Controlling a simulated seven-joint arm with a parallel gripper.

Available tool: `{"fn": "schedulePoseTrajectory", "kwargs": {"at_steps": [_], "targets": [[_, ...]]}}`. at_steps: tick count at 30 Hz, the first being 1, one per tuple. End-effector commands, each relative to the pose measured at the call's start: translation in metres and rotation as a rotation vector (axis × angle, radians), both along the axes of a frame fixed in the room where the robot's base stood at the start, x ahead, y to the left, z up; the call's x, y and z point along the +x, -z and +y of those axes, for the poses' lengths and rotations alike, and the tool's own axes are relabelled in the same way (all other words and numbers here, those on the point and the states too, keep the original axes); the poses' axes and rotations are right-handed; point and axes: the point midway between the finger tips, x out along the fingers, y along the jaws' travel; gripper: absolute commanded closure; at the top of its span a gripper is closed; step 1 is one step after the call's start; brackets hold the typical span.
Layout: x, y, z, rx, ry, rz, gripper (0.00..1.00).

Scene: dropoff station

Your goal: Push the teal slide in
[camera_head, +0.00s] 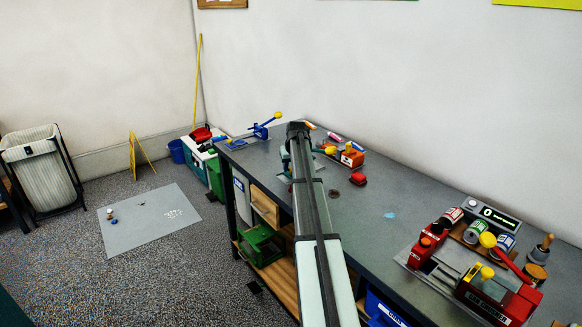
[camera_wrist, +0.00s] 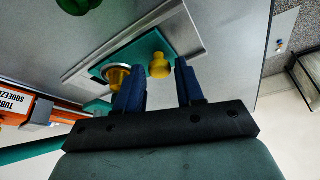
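The teal slide (camera_wrist: 150,48) is a flat plate set in a pale metal frame (camera_wrist: 91,67) on the bench, seen in the wrist view. A yellow knob (camera_wrist: 159,66) and a brass round knob (camera_wrist: 117,77) stand on or beside it. My gripper (camera_wrist: 161,74) has two blue fingers set apart, with nothing held. The yellow knob shows in the gap near the fingertips; I cannot tell whether it lies between them or beyond. The left finger partly covers the brass knob. In the head view my arm hides the gripper and most of the slide.
An orange tube squeezer (camera_head: 352,157) stands right of my arm and also shows in the wrist view (camera_wrist: 20,103). A small red object (camera_head: 358,180) lies nearby. A red can crusher (camera_head: 498,297) stands at the bench's near right. The bench middle is mostly clear.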

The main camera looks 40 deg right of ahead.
Motion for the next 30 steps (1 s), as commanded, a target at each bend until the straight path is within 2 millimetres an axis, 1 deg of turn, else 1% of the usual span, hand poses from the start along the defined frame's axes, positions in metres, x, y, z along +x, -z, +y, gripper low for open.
{"fn": "schedulePoseTrajectory", "kwargs": {"at_steps": [1, 11, 23, 26, 30], "targets": [[0.000, 0.000, 0.000, 0.000, 0.000, 0.000, 0.68], [0.000, 0.000, 0.000, 0.000, 0.000, 0.000, 0.99], [0.000, 0.000, -0.003, 0.000, 0.000, 0.000, 1.00], [0.001, 0.000, -0.015, 0.000, 0.002, 0.000, 1.00], [0.002, 0.000, -0.039, 0.000, 0.002, 0.001, 1.00]]}}
